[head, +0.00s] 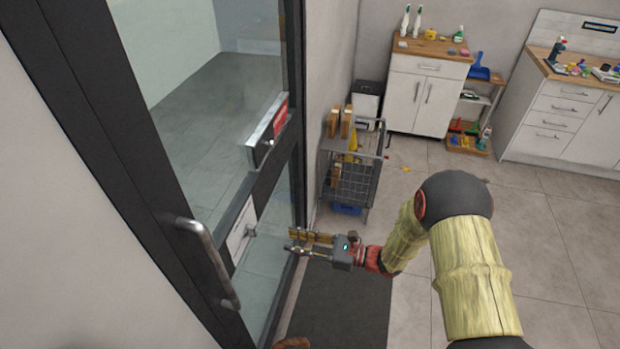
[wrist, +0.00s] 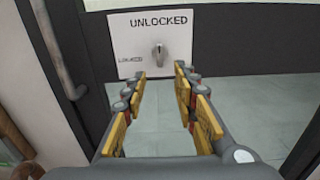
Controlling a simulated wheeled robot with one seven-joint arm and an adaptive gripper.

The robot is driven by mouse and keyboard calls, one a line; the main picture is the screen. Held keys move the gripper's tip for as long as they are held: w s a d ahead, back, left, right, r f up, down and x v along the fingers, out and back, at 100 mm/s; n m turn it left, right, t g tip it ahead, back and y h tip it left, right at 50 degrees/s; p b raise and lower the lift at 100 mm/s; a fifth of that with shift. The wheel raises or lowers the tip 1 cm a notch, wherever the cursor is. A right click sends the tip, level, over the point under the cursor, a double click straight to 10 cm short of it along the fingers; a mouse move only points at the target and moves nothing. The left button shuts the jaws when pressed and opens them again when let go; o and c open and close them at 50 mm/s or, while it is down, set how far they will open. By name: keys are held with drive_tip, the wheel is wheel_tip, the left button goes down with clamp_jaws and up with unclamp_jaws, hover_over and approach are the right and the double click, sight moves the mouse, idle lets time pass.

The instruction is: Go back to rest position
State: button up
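My gripper (head: 306,244) is held out toward the glass door in the head view. In the wrist view my gripper (wrist: 161,98) shows its two yellow-padded fingers spread apart with nothing between them. Beyond the fingertips is a white lock plate (wrist: 152,40) marked "UNLOCKED" and "LOCKED", with a small metal knob (wrist: 158,55). The knob is apart from the fingers as far as I can see. The same plate also shows in the head view (head: 240,230), on the dark door frame.
The door's grey bar handle (head: 208,262) is left of my gripper. A red-signed box (head: 267,130) sits higher on the door. A wire cart (head: 350,180) stands behind my gripper. A dark mat (head: 340,305) lies below. Cabinets (head: 425,95) line the back; open floor lies to the right.

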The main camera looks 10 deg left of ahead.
drive_tip(key=s+f+n+g+h, duration=0.25)
drive_tip(key=s+f+g, duration=0.2)
drive_tip(key=s, duration=0.35)
drive_tip(key=s+d+r+n+g+h, duration=0.3)
drive_tip(key=s+d+n+h, duration=0.3)
drive_tip(key=s+d+n, duration=0.25)
drive_tip(key=s+d+r+n+t+h+b, duration=0.1)
drive_tip(key=d+r+n+t+h, duration=0.3)
drive_tip(key=d, duration=0.5)
drive_tip(key=s+d+r+n+t+h+b, duration=0.1)
drive_tip(key=s+d+r+n+t+h, duration=0.2)
drive_tip(key=d+r, duration=0.45)
drive_tip(key=s+d+r+n+t+h+b, duration=0.1)
drive_tip(key=d+r+t+h+b, duration=0.1)
drive_tip(key=d+r+t, duration=0.2)
drive_tip(key=d+r, duration=0.3)
drive_tip(key=r, duration=0.4)
drive_tip(key=shift+d, duration=0.2)
